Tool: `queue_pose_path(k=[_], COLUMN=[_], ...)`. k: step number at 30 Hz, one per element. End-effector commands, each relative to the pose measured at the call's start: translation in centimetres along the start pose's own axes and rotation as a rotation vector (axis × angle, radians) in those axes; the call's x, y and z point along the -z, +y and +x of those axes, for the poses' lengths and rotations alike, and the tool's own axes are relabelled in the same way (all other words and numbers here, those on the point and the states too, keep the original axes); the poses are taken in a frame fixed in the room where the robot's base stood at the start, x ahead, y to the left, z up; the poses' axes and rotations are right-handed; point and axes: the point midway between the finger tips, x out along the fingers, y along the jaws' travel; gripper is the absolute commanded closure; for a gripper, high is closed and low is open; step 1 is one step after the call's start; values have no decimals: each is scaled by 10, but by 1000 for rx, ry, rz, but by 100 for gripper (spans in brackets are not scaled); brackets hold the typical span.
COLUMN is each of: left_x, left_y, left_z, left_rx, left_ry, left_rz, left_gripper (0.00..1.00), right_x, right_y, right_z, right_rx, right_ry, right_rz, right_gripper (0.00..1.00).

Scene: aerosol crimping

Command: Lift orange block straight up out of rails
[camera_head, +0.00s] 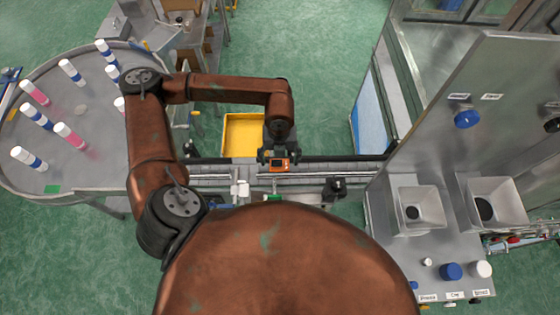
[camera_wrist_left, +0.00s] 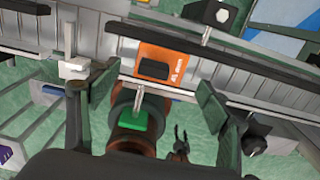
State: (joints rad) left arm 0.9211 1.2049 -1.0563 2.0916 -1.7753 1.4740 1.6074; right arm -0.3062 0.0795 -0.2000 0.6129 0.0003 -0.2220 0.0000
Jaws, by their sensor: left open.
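The orange block (camera_head: 280,164) sits between the rails (camera_head: 330,170) of the conveyor in the head view. In the left wrist view the orange block (camera_wrist_left: 162,66) shows a dark patch and white lettering on its face. A dark rail bar (camera_wrist_left: 230,55) runs along the far side of it. My left gripper (camera_head: 279,157) is at the block in the head view. In the left wrist view its two fingers (camera_wrist_left: 158,100) are spread wide, with the block beyond and between them; I see no contact. My right gripper is not clearly seen in either view.
A yellow bin (camera_head: 243,136) lies behind the conveyor. A round table (camera_head: 85,115) with several white, blue and pink cans stands at the left. A metal machine (camera_head: 470,130) with hoppers stands at the right. A green button-like piece (camera_wrist_left: 134,124) is near the block.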

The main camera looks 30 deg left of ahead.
Motion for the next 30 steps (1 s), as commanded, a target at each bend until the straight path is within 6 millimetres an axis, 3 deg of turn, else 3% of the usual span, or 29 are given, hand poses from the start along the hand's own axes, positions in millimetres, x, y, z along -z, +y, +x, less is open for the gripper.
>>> queue_pose_path(k=[6,18,30], left_x=[1,0,0], left_y=[1,2,2], left_z=[22,72,77], left_rx=[-2,-1,0], left_ry=[3,1,0], left_rz=[-1,-4,-4], left_gripper=[29,29,32], right_x=[20,13,10], right_y=[2,1,1], right_z=[-6,-15,-15], right_rx=[-1,-1,-1], right_ry=[27,17,13], right_rz=[-4,-2,-1], right_gripper=[53,53,53])
